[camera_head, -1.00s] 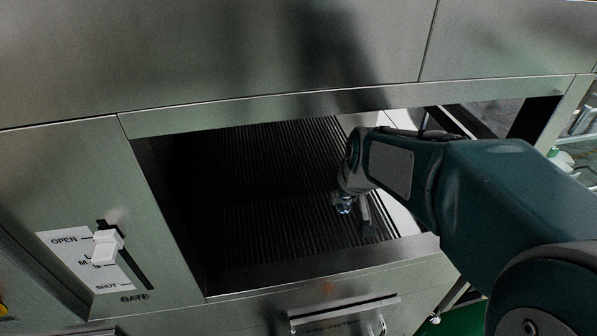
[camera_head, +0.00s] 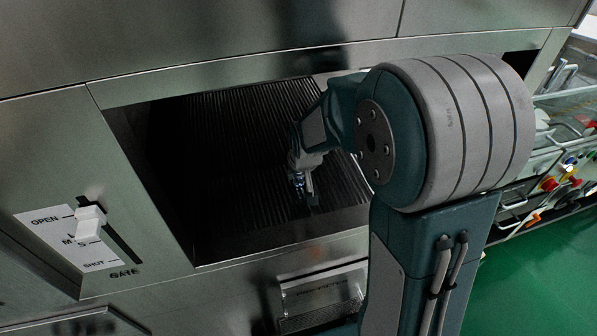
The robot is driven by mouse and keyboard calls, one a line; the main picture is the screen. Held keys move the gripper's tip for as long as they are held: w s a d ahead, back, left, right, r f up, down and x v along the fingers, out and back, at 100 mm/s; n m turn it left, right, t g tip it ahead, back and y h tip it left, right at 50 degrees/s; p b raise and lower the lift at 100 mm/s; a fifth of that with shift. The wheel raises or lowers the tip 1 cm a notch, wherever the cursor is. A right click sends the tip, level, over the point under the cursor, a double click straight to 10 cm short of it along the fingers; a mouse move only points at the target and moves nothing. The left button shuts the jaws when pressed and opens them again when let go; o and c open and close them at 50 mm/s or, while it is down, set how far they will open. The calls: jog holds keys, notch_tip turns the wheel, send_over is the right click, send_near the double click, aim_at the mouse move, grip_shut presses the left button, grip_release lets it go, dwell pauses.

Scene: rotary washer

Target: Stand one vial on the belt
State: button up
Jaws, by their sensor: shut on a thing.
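The belt (camera_head: 222,160) is a dark ribbed surface inside the opening of the steel machine. My gripper (camera_head: 308,196) is inside the opening, low over the right part of the belt, pointing down. It is shut on a small clear, bluish vial (camera_head: 298,180), of which only a little shows beside the fingers. I cannot tell whether the vial touches the belt or whether it is fully upright. My arm hides the right side of the opening.
The opening's steel front edge (camera_head: 280,251) lies below the gripper, and a steel panel hangs above. A white gate lever (camera_head: 90,222) with OPEN and SHUT marks is at the left. A cart (camera_head: 565,165) with colored items stands at the right.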

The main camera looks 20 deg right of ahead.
jog(key=o, duration=0.8)
jog(key=s+r, duration=1.3)
jog(key=r, duration=0.1)
jog(key=shift+t, duration=0.5)
jog(key=shift+s+r, duration=0.45)
jog(key=shift+s, duration=1.3)
jog(key=shift+s+r, duration=0.45)
jog(key=shift+s, duration=1.3)
jog(key=shift+s+r, duration=0.45)
jog(key=shift+s, duration=1.3)
